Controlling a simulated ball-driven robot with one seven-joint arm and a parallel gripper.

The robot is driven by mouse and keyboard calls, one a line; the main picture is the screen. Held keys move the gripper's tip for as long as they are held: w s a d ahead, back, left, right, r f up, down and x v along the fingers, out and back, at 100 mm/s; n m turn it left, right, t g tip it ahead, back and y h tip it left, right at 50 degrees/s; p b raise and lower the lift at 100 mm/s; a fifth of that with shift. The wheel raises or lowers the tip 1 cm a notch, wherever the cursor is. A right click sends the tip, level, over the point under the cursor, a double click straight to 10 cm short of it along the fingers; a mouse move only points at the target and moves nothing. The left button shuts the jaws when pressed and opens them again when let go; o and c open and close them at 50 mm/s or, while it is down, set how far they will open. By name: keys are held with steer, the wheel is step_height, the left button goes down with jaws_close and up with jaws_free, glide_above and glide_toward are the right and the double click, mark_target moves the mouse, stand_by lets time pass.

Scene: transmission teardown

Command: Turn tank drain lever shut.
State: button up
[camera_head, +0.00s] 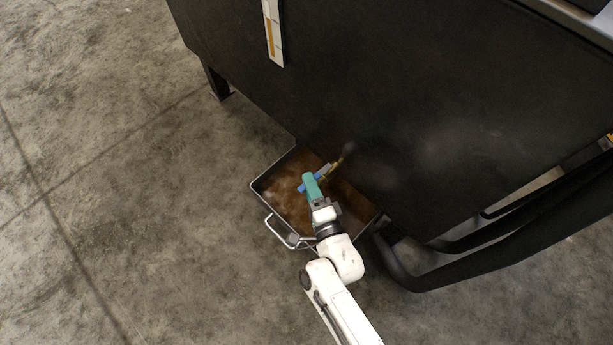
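The tank (400,100) is a large dark box filling the upper right. A brass-coloured drain fitting (342,161) sticks out low on its front wall. A blue lever (313,182) shows at the fitting's outer end, slanting across it. My gripper (308,178), with a teal body, is at the blue lever from the near side and overlaps it in the picture. The fingertips are too small and too covered to tell whether they are closed on the lever or only beside it.
A metal drip tray (262,187) with brown liquid lies under the fitting, its handle (279,236) facing the front. A tank leg (217,82) stands at the left, and thick black hoses (470,258) run at the right. The concrete floor (110,200) at left is clear.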

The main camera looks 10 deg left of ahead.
steer(key=shift+x, duration=1.5)
jaws_close()
